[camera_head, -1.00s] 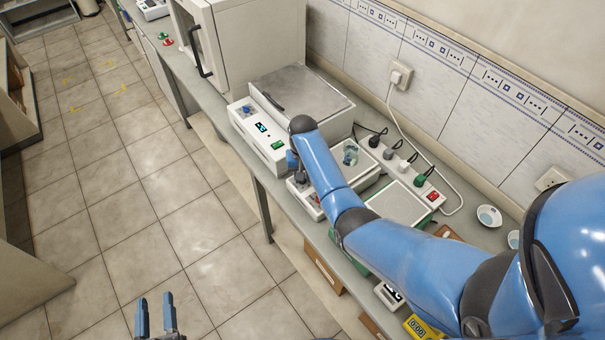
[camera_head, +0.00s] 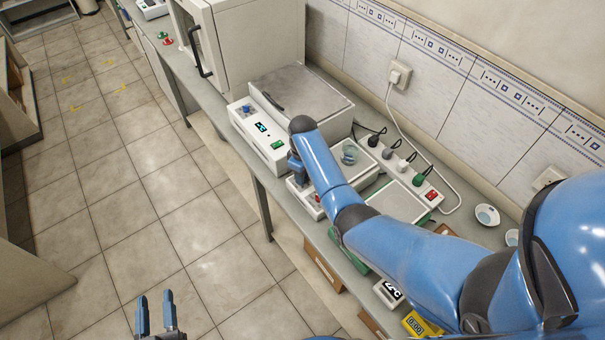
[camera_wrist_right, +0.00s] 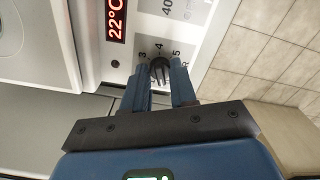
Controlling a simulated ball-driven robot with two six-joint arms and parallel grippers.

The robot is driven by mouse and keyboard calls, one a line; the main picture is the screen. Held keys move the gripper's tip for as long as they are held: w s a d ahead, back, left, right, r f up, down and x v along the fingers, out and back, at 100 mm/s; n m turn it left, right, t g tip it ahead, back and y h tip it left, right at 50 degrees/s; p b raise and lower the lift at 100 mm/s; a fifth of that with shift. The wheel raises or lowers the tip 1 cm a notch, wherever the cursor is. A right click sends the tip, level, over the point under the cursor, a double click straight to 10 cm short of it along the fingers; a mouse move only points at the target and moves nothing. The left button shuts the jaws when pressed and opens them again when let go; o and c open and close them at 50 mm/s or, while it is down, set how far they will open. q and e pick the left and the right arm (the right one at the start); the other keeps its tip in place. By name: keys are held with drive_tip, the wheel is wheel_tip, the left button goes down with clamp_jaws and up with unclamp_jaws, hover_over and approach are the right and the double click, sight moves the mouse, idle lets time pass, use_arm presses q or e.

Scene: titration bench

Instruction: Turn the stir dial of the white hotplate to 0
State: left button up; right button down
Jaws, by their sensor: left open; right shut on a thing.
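The white hotplate (camera_head: 362,179) stands on the bench with a small glass beaker (camera_head: 349,155) on its top. In the right wrist view its front panel (camera_wrist_right: 205,28) shows a red 22°C display (camera_wrist_right: 116,18) and the dark round stir dial (camera_wrist_right: 159,71), with the numbers 3, 4 and 5 around its upper side. My right gripper (camera_wrist_right: 160,72) is shut on the dial, one finger on each side; in the head view (camera_head: 297,171) it covers the dial. The dial's exact pointer reading is unclear. My left gripper (camera_head: 156,313) is open and empty, low over the floor.
A larger white device (camera_head: 257,134) with a blue knob and green switch stands left of the hotplate. A power strip (camera_head: 425,187) with plugs lies behind it. A green-edged device (camera_head: 398,204), partly hidden by my right arm, and a yellow timer (camera_head: 418,325) are nearer.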

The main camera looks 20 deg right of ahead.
drive_tip(key=shift+n, duration=1.2)
drive_tip(key=c, duration=0.9)
unclamp_jaws()
wheel_tip(320, 180, up, 11)
drive_tip(key=b, duration=0.1)
drive_tip(key=shift+b, duration=0.4)
drive_tip(key=shift+w+f, duration=0.1)
drive_tip(key=shift+w, duration=0.05)
